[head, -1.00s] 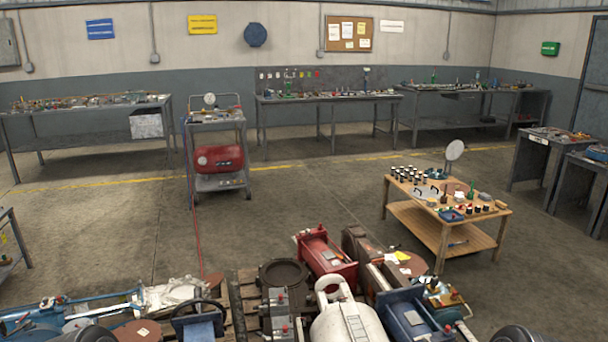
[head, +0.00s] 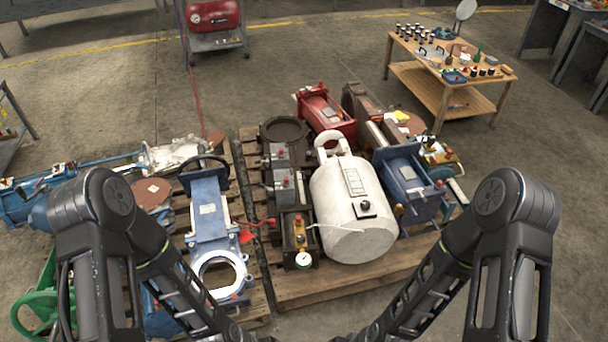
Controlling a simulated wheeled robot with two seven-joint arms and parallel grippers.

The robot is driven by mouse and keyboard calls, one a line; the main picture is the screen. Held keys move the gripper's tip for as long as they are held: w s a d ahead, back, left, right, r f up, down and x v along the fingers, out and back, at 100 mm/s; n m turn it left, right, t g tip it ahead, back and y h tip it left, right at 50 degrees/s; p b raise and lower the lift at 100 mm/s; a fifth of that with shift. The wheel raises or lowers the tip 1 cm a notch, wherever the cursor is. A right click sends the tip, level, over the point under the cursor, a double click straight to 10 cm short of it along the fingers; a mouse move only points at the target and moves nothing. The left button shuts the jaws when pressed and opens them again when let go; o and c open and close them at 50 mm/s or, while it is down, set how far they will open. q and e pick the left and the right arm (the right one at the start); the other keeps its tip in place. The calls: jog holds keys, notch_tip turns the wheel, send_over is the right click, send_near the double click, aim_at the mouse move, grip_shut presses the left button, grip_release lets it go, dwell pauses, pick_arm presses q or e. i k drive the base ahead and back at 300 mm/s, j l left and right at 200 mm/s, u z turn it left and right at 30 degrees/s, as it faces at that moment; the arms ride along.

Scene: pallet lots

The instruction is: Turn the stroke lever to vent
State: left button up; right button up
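No part is clearly marked as the stroke lever. A small red handle (head: 268,222) sticks out to the left of a dark block with a brass fitting (head: 298,230) and a round pressure gauge (head: 303,259), on the pallet. It is too small to tell its position or any vent marking. Red-tipped parts also show on the grey blocks (head: 280,178) behind it and on the blue unit (head: 408,185) at the right. Both my arms reach in from the sides toward the bottom middle, in front of the pallets. Both grippers are out of the picture.
A white tank (head: 350,205) stands beside the gauge block. A blue valve body (head: 208,215) lies to its left. Wooden pallets (head: 300,290) carry the parts. A wooden table (head: 452,100) stands at the back right. Floor is free at the right.

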aim_at(270, 189)
jog(key=i+j, duration=0.1)
jog(key=j, duration=0.3)
jog(key=i+j, duration=0.1)
jog(key=j, duration=0.35)
jog(key=i+l+u, duration=0.1)
jog(key=u, duration=0.35)
jog(key=l+u, duration=0.3)
jog(key=u, duration=0.2)
jog(key=i+l+u, duration=0.1)
jog(key=l+u, duration=0.2)
jog(key=u, duration=0.15)
jog(key=l+u, duration=0.15)
jog(key=l, duration=0.6)
jog(key=l+u, duration=0.2)
jog(key=l, duration=0.6)
jog(key=k+j, duration=0.05)
